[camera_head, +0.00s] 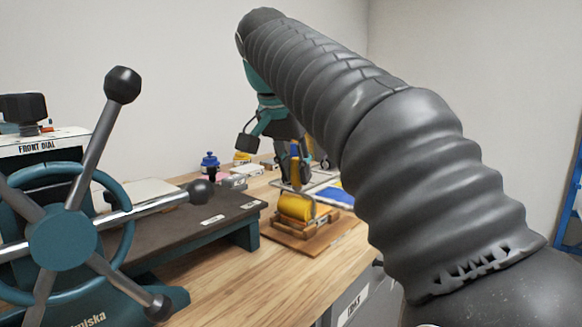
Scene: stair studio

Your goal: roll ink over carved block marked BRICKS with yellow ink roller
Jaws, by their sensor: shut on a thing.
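The yellow ink roller (295,207) has a yellow cylinder in a wire frame and an upright handle. My gripper (296,160) is shut on the roller's handle, partly hidden behind my dark arm. The roller is over a brown carved block (318,222) that lies on a flat wooden board (290,238). I cannot tell from here whether the cylinder touches the block. The marking on the block is too small to read.
A teal press with a spoked wheel (62,238) and a dark bed (185,235) fills the left. A blue bottle (210,164), small blocks (232,181) and a blue sheet (337,195) lie farther back. Bare wooden table (235,285) shows in front of the board.

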